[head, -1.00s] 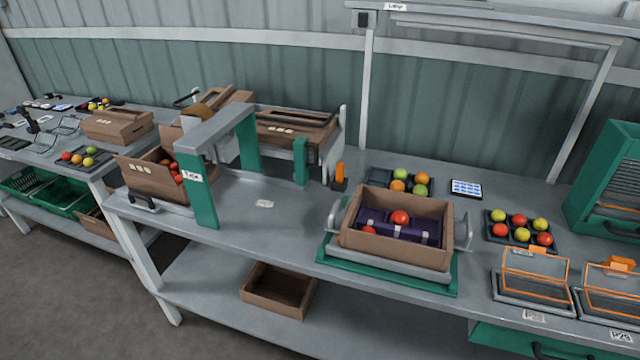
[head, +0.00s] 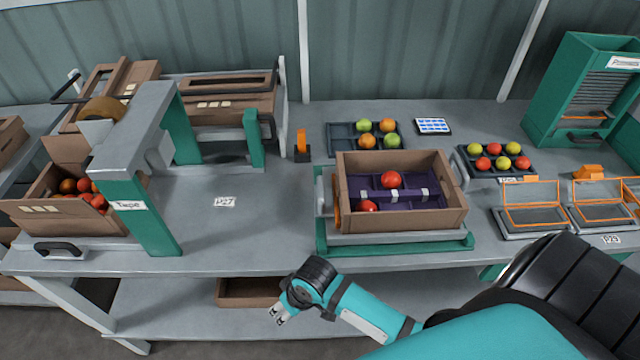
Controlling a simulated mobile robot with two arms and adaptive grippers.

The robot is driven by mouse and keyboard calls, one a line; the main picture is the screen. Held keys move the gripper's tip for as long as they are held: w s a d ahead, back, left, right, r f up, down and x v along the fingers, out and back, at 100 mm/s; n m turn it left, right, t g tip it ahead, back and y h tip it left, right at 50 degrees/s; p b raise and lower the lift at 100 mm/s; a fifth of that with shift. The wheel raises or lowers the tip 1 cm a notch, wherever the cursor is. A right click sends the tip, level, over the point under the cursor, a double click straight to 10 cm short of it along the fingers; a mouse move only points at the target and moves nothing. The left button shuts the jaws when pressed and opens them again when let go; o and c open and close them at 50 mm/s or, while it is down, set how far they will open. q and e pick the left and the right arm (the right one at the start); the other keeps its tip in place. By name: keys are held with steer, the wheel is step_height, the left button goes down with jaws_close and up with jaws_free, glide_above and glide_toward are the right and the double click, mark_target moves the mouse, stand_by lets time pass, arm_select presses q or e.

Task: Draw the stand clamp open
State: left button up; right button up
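The stand (head: 400,245) is a green and grey base on the bench, right of the picture's middle. It bears an open cardboard box (head: 405,220) with a purple insert and two red tomatoes. A grey upright side piece with a curved handle (head: 459,168) stands close against the box's right side, and a grey side piece (head: 325,195) stands at its left; I cannot tell which is the clamp. My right gripper (head: 278,315) hangs in front of the bench, below and left of the stand, apart from it. Its small fingertips do not show their opening. My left gripper is out of view.
A tape machine (head: 128,205) stands at the left beside a box of tomatoes (head: 60,225). Colored fruit trays (head: 345,138) lie behind the stand. Orange-framed trays (head: 530,222) lie at the right. The bench between tape machine and stand is mostly clear.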

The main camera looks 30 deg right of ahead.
steer(key=w+a+r+n, duration=0.1)
steer(key=a+r, duration=0.3)
steer(key=r, duration=0.7)
steer(key=m+g+h, duration=0.4)
steer(key=m, duration=0.5)
glide_toward(320, 186)
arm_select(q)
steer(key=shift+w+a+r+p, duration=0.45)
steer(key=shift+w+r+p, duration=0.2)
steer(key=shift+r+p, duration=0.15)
arm_select(e)
steer(key=f, duration=0.5)
steer(key=s+d+f, duration=0.1)
steer(key=f, duration=0.2)
steer(key=shift+d+f, duration=0.1)
steer(key=shift+f, duration=0.3)
steer(key=shift+c, duration=0.5)
jaws_close()
